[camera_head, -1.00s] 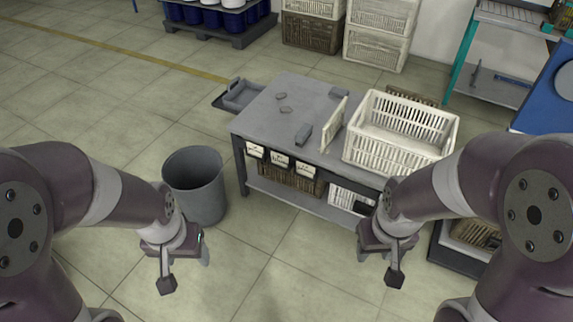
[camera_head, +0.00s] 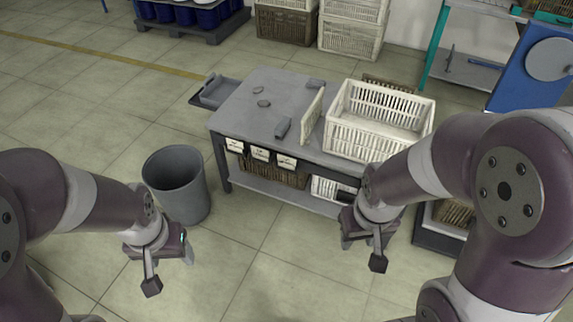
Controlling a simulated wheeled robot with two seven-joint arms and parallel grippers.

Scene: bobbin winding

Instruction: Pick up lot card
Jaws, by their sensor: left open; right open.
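Small white cards with dark print, a left one (camera_head: 234,146), a middle one (camera_head: 260,154) and a right one (camera_head: 286,162), sit along the front edge of the grey table (camera_head: 255,100). Their print is too small to read, so I cannot tell which is the lot card. My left gripper (camera_head: 168,268) is open and empty over the floor, in front of the grey bin. My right gripper (camera_head: 362,252) is open and empty in front of the table's right part. Both grippers are apart from the cards.
A white slatted crate (camera_head: 380,118) and an upright cream panel (camera_head: 311,116) stand on the table, with several small grey pieces. A grey bin (camera_head: 176,184) stands left of the table. Baskets sit on its lower shelf (camera_head: 262,188). The floor in front is clear.

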